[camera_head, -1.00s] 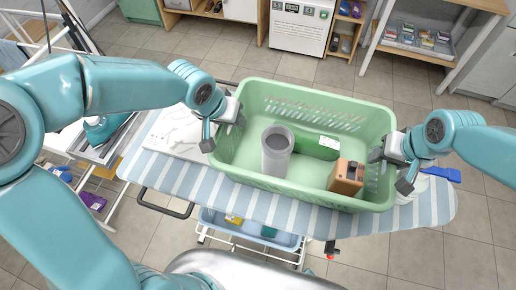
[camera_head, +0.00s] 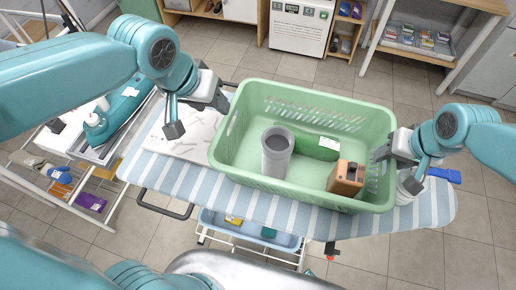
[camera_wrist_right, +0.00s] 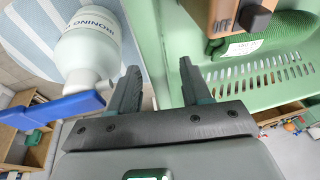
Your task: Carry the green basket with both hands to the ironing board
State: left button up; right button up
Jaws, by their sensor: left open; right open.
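The green basket (camera_head: 290,187) rests upright on the striped ironing board (camera_head: 180,175). Inside it are a grey cylindrical container (camera_head: 276,160), a dark green item with a white label (camera_head: 318,146) and an orange-brown box (camera_head: 346,178). My left gripper (camera_head: 198,112) is open and empty, just left of the basket's left rim and apart from it. My right gripper (camera_head: 394,168) is open at the basket's right rim. In the right wrist view, its fingers (camera_wrist_right: 160,88) stand apart on either side of the basket wall (camera_wrist_right: 172,40); contact cannot be told.
A white bottle (camera_wrist_right: 86,55) stands beside my right gripper, with a blue object (camera_head: 444,175) near it. A teal iron (camera_head: 110,118) sits at the left. A blue tray (camera_head: 250,232) is below the board. Shelves stand at the back; tiled floor is clear at right.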

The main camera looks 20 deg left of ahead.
jog(key=v, duration=0.9)
jog(key=shift+r, duration=0.35)
jog(key=shift+s, duration=0.15)
